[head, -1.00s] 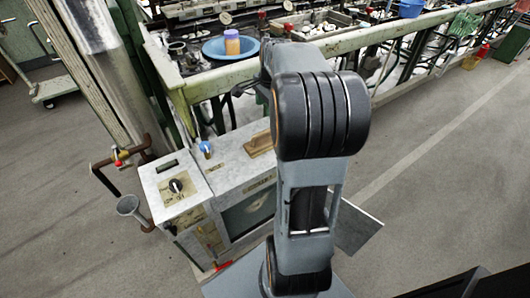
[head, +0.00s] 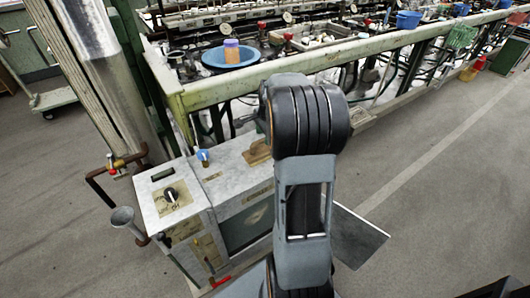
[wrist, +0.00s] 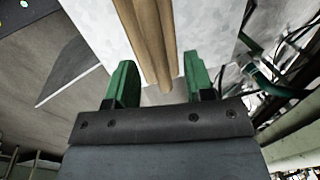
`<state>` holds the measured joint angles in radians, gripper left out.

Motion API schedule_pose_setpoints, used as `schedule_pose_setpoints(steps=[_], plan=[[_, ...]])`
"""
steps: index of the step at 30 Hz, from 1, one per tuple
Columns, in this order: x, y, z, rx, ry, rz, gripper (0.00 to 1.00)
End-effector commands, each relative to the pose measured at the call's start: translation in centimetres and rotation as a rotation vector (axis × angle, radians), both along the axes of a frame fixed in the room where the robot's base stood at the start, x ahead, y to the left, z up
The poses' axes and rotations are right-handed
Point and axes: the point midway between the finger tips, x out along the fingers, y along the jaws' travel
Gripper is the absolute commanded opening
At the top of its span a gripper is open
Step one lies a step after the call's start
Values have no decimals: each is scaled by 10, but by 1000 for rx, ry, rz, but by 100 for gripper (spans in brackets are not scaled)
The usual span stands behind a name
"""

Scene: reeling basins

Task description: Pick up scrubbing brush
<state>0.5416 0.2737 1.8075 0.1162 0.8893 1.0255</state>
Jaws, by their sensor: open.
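The scrubbing brush (head: 257,152), a light-brown wooden piece, lies on top of the grey metal cabinet (head: 226,176), partly covered by my arm in the head view. In the wrist view the brush (wrist: 150,38) shows as a long wooden strip running up from between my fingers to the top edge. My gripper (wrist: 160,60) is open, with its two green fingers apart, one on each side of the brush's near end. I cannot tell the height gap between fingers and brush. In the head view my arm hides the fingers.
A blue knob (head: 203,156) stands on the cabinet left of the brush. A blue basin (head: 222,61) holding an orange-and-purple jar (head: 231,51) sits on the long bench behind. A pipe funnel (head: 122,217) stands left of the cabinet.

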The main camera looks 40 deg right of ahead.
Motion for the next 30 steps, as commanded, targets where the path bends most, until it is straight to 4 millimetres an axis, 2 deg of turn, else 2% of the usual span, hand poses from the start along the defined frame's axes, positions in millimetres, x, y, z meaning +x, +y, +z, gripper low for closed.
schedule_pose_setpoints(steps=[1, 6, 14, 27, 30], plan=[[0, 1, -12, 1, 2, 0, 48], [4, 1, -31, 0, 1, 0, 48], [5, 1, -32, 0, 0, 0, 48], [5, 1, -32, 0, 0, 0, 6], [5, 1, -32, 0, 0, 0, 0]])
